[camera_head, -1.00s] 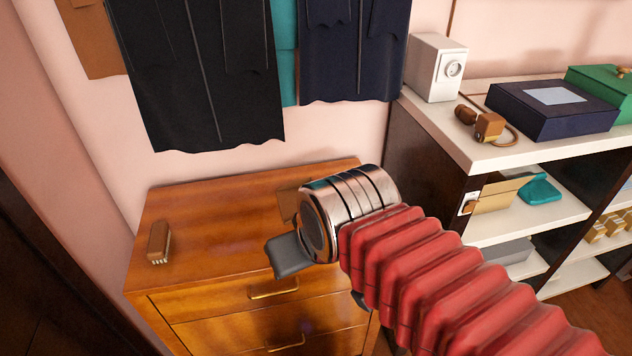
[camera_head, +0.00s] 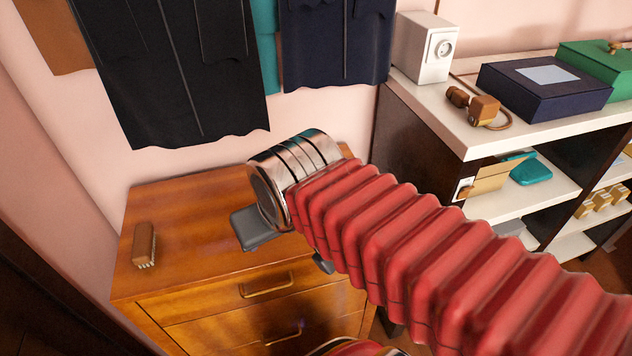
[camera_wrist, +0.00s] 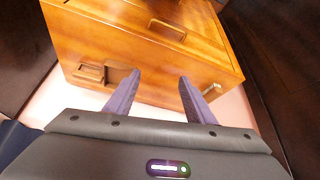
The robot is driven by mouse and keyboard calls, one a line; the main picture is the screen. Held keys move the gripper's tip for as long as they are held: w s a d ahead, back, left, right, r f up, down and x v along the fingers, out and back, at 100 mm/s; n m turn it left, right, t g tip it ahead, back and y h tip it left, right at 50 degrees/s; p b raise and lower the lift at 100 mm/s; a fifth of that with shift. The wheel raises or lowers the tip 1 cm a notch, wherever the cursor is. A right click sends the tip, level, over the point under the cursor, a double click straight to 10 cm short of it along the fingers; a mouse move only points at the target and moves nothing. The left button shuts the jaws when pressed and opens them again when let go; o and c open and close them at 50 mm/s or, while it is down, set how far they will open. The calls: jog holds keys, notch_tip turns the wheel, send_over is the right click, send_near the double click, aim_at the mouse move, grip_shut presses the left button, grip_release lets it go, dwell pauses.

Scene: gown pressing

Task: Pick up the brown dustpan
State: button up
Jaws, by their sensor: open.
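The brown dustpan (camera_wrist: 90,73) lies on the wooden drawer cabinet (camera_wrist: 150,55), at the left in the wrist view. It sits just outside my left-hand finger there, and that finger overlaps part of it in the picture. In the head view my arm hides it. My gripper (camera_wrist: 159,77) is open with nothing between its two purple-grey fingers, which point at the cabinet. In the head view the dark grey body of my gripper (camera_head: 257,229) is over the cabinet top, and the fingers cannot be made out.
A brown brush (camera_head: 145,244) lies on the cabinet's left side. Dark garments (camera_head: 180,70) hang on the wall above. A white shelf unit (camera_head: 470,135) stands at right, bearing a white box (camera_head: 424,47) and a navy box (camera_head: 545,90). The cabinet top around the brush is clear.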

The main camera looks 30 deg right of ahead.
jog(key=o, duration=0.6)
jog(key=w+d+r, duration=0.1)
jog(key=w+d, duration=0.2)
jog(key=w, duration=0.3)
jog(key=shift+d+m, duration=0.4)
jog(key=o, duration=0.6)
jog(key=shift+m+g+h, duration=0.3)
jog(key=w+d, duration=0.6)
jog(key=shift+w+d+f, duration=0.2)
jog(key=shift+w+f, duration=0.1)
jog(key=shift+o, duration=0.3)
jog(key=w+d+f, duration=0.3)
jog(key=w+d, duration=0.3)
jog(key=d, duration=0.2)
jog(key=shift+d+m, duration=0.4)
jog(key=w+d+f, duration=0.1)
jog(key=d+f, duration=0.1)
jog(key=d, duration=0.4)
jog(key=shift+w+g, duration=0.25)
jog(key=shift+g, duration=0.05)
jog(key=shift+f, duration=0.2)
jog(key=x, duration=0.8)
jog(key=shift+w+d+f, duration=0.15)
jog(key=shift+d+f, duration=0.05)
